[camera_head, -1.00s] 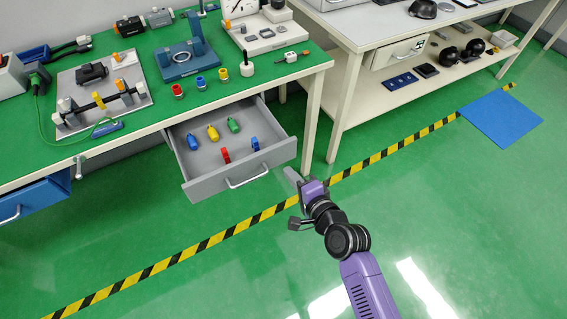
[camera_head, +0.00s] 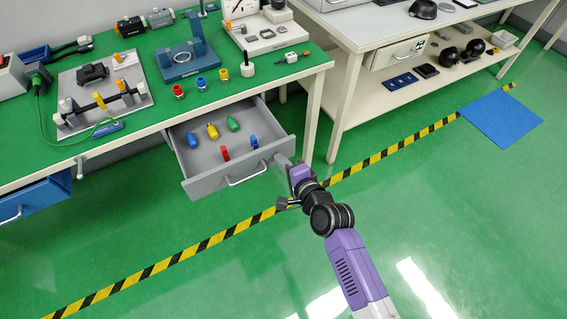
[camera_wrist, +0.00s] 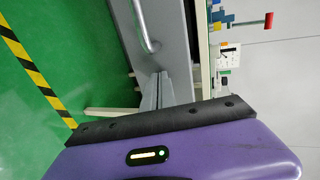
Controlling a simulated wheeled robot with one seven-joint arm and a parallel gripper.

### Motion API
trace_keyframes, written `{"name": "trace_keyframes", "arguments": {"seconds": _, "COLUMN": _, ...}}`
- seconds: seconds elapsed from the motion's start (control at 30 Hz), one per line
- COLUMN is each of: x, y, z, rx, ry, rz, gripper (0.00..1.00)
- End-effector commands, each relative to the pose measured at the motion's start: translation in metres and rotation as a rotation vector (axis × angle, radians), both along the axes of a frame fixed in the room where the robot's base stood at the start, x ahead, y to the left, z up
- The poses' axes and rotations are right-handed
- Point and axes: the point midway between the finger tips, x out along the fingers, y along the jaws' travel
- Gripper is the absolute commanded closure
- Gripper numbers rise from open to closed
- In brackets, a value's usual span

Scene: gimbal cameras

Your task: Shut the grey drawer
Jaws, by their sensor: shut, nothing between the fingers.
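The grey drawer (camera_head: 208,186) is pulled out from under the green-topped workbench, with its silver bar handle (camera_head: 248,177) on the front. Several small blue, yellow, green and red items lie inside it. In the wrist view the drawer's grey front (camera_wrist: 174,35) and handle (camera_wrist: 144,28) show above my gripper. My gripper (camera_head: 281,161) is shut and empty, with its tips close to the right end of the drawer front. I cannot tell whether they touch it. In the wrist view the grey fingers (camera_wrist: 156,91) point toward the drawer.
A blue drawer (camera_head: 32,201) sits at the left of the workbench (camera_head: 130,135). A cream table leg (camera_head: 313,125) stands just right of the grey drawer. A second table with a lower shelf (camera_head: 350,105) is at the right. The green floor in front is clear, crossed by yellow-black tape.

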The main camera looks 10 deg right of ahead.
Motion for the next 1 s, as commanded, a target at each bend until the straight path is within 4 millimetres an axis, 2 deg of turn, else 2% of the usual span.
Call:
{"name": "trace_keyframes", "arguments": {"seconds": 0.17, "x": 0.031, "y": 0.010, "z": 0.002, "rx": -0.001, "ry": -0.002, "rz": 0.003, "gripper": 1.00}}
{"name": "trace_keyframes", "arguments": {"seconds": 0.6, "x": 0.134, "y": 0.040, "z": -0.004, "rx": 0.002, "ry": -0.002, "rz": 0.002, "gripper": 1.00}}
{"name": "trace_keyframes", "arguments": {"seconds": 0.8, "x": 0.168, "y": 0.049, "z": -0.003, "rx": 0.002, "ry": -0.001, "rz": 0.002, "gripper": 1.00}}
{"name": "trace_keyframes", "arguments": {"seconds": 1.0, "x": 0.186, "y": 0.054, "z": -0.001, "rx": 0.001, "ry": -0.001, "rz": 0.001, "gripper": 1.00}}
